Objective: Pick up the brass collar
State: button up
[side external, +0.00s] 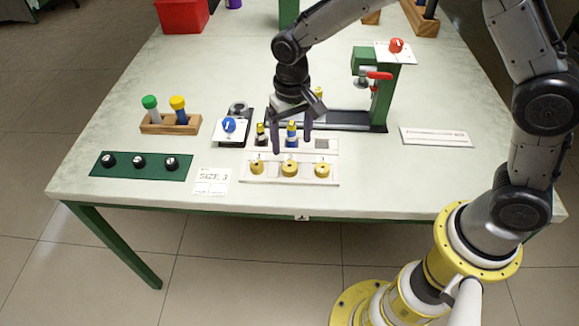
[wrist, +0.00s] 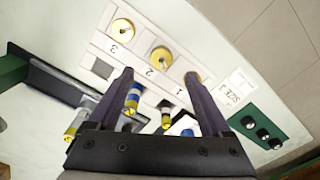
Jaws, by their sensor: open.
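Three brass collars sit in a row on a white numbered strip (side external: 246,180) near the table's front edge: a left one (side external: 257,167), a middle one (side external: 290,169) and a right one (side external: 322,170). My gripper (side external: 292,146) is open and empty, pointing down above and just behind the row. In the wrist view its fingertips (wrist: 159,74) frame the area by collar 2, apart from it.
A card (side external: 213,182) reads SIZE 3. Upright rods with blue-yellow (side external: 291,133) and dark-yellow (side external: 261,134) bands stand close behind, near my fingers. A green press with a red lever (side external: 378,75) stands behind right. A green panel with black knobs (side external: 140,165) lies left.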

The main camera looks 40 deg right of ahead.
aim_at(291, 167)
notch_tip(291, 167, down, 8)
jog(key=shift+a+f, duration=0.15)
dwell(0.4)
grip_shut()
dwell(0.3)
